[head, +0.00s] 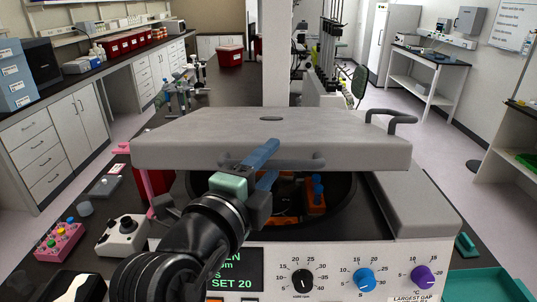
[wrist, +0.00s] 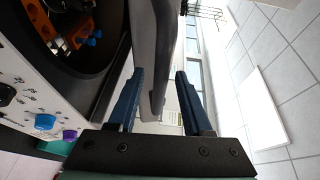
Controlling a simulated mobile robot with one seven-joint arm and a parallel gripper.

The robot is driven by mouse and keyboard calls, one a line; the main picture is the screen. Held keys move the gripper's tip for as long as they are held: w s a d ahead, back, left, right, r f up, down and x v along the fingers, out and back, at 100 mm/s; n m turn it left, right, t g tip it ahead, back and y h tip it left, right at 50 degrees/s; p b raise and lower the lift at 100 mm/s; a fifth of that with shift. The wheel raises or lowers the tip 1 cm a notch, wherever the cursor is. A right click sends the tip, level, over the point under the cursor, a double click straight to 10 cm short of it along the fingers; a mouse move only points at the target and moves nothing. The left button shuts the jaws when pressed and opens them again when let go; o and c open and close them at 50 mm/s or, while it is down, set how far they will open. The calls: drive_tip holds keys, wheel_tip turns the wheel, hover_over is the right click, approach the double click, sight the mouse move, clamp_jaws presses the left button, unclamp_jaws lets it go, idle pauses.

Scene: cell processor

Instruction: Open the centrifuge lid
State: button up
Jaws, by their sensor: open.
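The centrifuge (head: 415,205) stands in front of me with its grey lid (head: 330,140) raised part way. The dark bowl (head: 340,210) shows beneath, holding orange holders with blue-capped tubes (head: 316,190). In the wrist view the lid (wrist: 146,40) and handle (wrist: 165,60) lie between the lines of the two fingers (wrist: 160,100), nearer the left finger. Whether a finger touches the handle I cannot tell.
The centrifuge front has black, blue and purple knobs (head: 425,277). To the left are a pink tube rack (head: 58,242) and a white device (head: 122,236). A teal tray (head: 490,285) is at the lower right. A white post (head: 277,55) rises behind.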

drive_tip(key=shift+w, duration=0.15)
clamp_jaws()
idle(1.4)
